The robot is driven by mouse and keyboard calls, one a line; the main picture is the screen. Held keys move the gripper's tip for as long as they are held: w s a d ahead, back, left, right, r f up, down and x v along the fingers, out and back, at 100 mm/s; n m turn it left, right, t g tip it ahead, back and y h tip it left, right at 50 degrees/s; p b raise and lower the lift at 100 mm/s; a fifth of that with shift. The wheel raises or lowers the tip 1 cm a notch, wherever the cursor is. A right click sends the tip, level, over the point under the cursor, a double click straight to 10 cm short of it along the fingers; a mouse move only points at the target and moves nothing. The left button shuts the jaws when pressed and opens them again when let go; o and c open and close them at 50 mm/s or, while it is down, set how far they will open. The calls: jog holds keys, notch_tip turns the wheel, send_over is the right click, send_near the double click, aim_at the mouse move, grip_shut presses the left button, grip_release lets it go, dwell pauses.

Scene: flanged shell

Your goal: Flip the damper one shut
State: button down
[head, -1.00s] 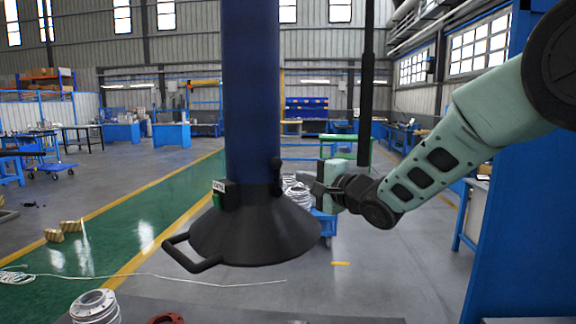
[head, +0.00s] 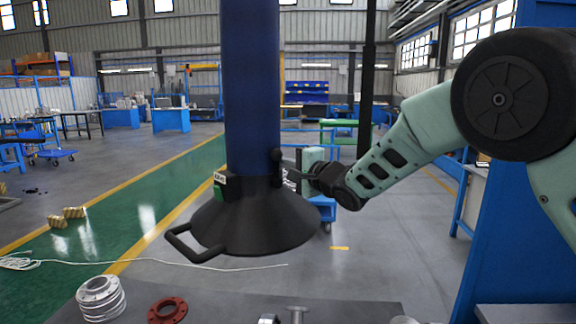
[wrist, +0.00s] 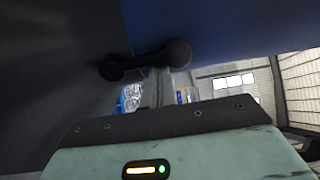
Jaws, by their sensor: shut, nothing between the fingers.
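The extraction hood (head: 255,222) is a black cone with a loop handle at its left, hanging on a dark blue duct (head: 252,90). The damper lever (head: 276,168), a small black arm with a round knob, is on the right side of the hood's collar. My gripper (head: 288,166) is shut and empty, just right of the lever. In the wrist view the lever (wrist: 150,59) lies across, tilted, in front of my narrow shut fingers (wrist: 154,88). I cannot tell whether they touch it.
A small label with a green part (head: 220,188) is on the collar's left. Below, a grey table (head: 230,305) holds white stacked rings (head: 101,300), a red flange (head: 167,310) and a metal fitting (head: 298,313). A black vertical pole (head: 367,80) stands behind my arm.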

aim_at(254, 177)
jog(key=shift+s+a+n+b, duration=0.15)
jog(key=shift+s+n+b, duration=0.05)
jog(key=shift+n+b, duration=0.4)
jog(key=s+a+f+n+y+b, duration=0.1)
jog(key=n+b, duration=0.4)
jog(key=b, duration=0.1)
jog(key=s+a+f+n+b, duration=0.1)
jog(key=s+n+b, duration=0.1)
jog(key=n+b, duration=0.4)
jog(key=s+a+f+n+y+b, duration=0.1)
jog(key=s+n+b, duration=0.1)
jog(key=n+b, duration=0.3)
jog(key=shift+a+n+g+y+b, duration=0.3)
jog(key=shift+a+b, duration=0.1)
jog(key=shift+b, duration=0.15)
jog(key=shift+n, duration=0.3)
jog(key=shift+f+b, duration=0.15)
jog(key=shift+b, duration=0.2)
jog(key=shift+a+f, duration=0.1)
jog(key=shift+s, duration=0.1)
